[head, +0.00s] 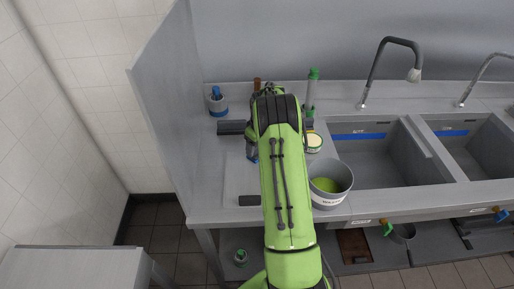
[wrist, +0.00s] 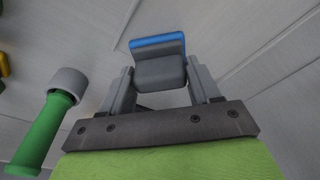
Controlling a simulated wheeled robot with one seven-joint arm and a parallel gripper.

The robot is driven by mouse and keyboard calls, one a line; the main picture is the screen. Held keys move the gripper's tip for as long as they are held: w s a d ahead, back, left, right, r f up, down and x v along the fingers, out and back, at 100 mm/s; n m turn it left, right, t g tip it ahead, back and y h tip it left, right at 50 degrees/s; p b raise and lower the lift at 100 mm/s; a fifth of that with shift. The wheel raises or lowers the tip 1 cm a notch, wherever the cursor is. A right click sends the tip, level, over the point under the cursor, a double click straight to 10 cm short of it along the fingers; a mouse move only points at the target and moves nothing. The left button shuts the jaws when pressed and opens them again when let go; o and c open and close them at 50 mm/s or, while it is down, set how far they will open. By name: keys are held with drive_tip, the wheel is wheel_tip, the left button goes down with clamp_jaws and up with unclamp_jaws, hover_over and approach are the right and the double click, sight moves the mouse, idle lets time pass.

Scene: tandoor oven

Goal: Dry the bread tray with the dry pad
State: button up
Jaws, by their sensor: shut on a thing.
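My gripper (wrist: 160,88) is shut on a grey block with a blue face (wrist: 158,44), which looks like the dry pad. In the head view my own arm hides most of the gripper, and only a small blue patch of the pad (head: 253,158) shows at the arm's left edge. A flat pale grey panel that looks like the bread tray (head: 238,178) lies on the counter to the left of my arm, with a dark grip (head: 249,201) at its near side. The arm covers its right part. I cannot tell whether the pad touches it.
A labelled grey bucket with green contents (head: 331,199) stands close right of my arm. A round tin (head: 313,143) and a green-topped upright tool (head: 312,90) stand behind it. A blue-topped holder (head: 217,101) is at back left, near the side panel (head: 165,90). Sinks (head: 375,160) lie right.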

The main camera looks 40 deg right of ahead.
idle(0.3)
drive_tip(key=shift+r+p, duration=1.85)
drive_tip(key=shift+r, duration=1.1)
drive_tip(key=shift+r+p, duration=1.05)
drive_tip(key=shift+r, duration=0.45)
drive_tip(key=shift+w, duration=0.1)
